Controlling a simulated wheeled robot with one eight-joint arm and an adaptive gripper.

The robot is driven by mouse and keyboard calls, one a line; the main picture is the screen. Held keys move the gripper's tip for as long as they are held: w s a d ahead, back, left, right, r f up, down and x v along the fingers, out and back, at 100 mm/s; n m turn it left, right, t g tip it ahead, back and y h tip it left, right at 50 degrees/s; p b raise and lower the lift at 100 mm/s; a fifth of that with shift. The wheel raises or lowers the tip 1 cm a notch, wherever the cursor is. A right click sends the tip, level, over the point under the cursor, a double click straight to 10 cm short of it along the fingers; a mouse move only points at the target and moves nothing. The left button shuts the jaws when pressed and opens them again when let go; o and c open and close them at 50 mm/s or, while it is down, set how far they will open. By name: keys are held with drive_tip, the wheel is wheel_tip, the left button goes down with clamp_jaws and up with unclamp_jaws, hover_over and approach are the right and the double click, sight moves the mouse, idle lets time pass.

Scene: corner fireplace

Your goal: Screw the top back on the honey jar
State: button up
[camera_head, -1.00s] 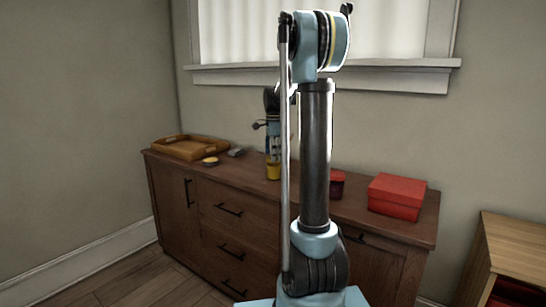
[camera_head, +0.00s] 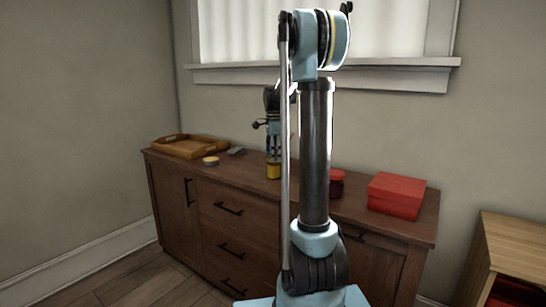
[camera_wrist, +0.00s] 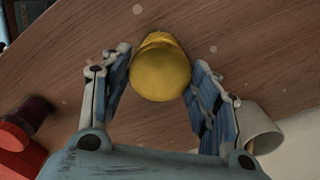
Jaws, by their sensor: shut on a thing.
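The yellow honey jar (camera_head: 273,172) stands on the brown sideboard (camera_head: 245,178). My gripper (camera_head: 273,158) is over it, pointing down, with its fingers at its upper part. In the wrist view the rounded yellow jar (camera_wrist: 160,72) sits between the two fingers of my gripper (camera_wrist: 160,85), which is shut on it. I cannot tell from these frames whether a top is on the jar. A small round yellowish disc with a pale face, possibly the top (camera_head: 210,160), lies on the sideboard to the left.
A wooden tray (camera_head: 188,147) and a small grey thing (camera_head: 236,151) are at the left. A dark red jar (camera_head: 337,184) and a red box (camera_head: 396,195) stand at the right. A white cup-like thing (camera_wrist: 262,135) shows in the wrist view. Bare wood lies around the jar.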

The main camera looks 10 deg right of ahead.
drive_tip(key=shift+m, duration=1.5)
drive_tip(key=shift+m, duration=1.5)
drive_tip(key=shift+m, duration=1.5)
